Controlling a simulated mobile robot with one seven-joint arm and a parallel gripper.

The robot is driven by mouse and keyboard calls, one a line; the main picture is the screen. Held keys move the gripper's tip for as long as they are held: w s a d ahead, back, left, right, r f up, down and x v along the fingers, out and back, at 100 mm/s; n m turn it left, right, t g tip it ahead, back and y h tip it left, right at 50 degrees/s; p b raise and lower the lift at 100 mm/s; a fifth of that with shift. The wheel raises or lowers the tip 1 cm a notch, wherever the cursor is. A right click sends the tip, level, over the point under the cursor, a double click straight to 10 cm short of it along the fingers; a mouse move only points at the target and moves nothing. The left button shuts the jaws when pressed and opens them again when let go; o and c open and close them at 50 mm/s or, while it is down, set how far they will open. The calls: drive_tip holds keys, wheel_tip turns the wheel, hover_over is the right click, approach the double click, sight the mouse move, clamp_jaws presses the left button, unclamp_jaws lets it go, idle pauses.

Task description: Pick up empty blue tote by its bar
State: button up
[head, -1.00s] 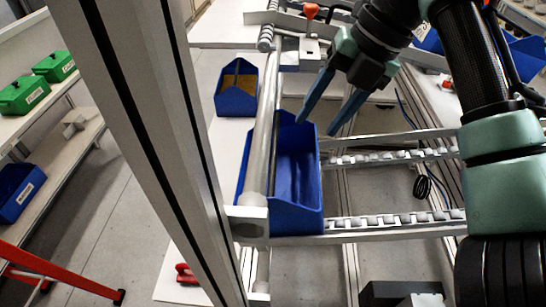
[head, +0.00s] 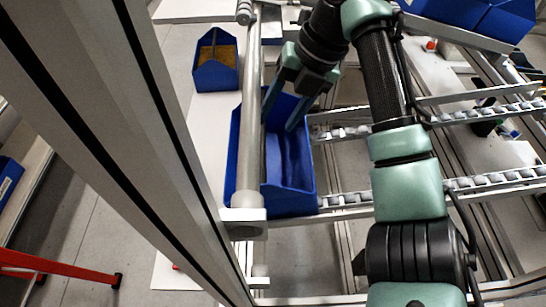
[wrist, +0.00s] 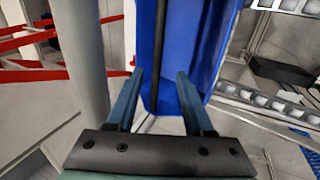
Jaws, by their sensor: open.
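The blue tote (head: 290,160) sits on the roller rails, and its inside looks empty. The grey horizontal tube crosses in front of its left part in the head view. My gripper (head: 281,118) is open over the far part of the tote, its blue fingers pointing down. In the wrist view the tote (wrist: 205,45) fills the upper middle, and its dark bar (wrist: 159,45) runs lengthwise between the open fingertips (wrist: 160,74). The fingers appear apart from the bar; their exact height above it is unclear. In the head view the bar is mostly hidden.
A grey tube (head: 248,130) runs close along the tote's left side. A large aluminium post (head: 130,140) stands at the left. Another blue tote with brownish contents (head: 215,65) stands behind left. Roller rails (head: 500,180) extend right. A red frame (head: 60,268) is at lower left.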

sight(264, 135)
drive_tip(key=x, duration=0.1)
drive_tip(key=p+x, duration=0.1)
drive_tip(key=x, duration=0.1)
drive_tip(key=shift+w+a+f, duration=0.15)
drive_tip(key=shift+w+a, duration=0.15)
drive_tip(key=shift+a, duration=0.1)
drive_tip(key=shift+a+f, duration=0.15)
drive_tip(key=shift+f, duration=0.4)
clamp_jaws()
drive_tip(key=shift+r, duration=0.1)
idle(0.5)
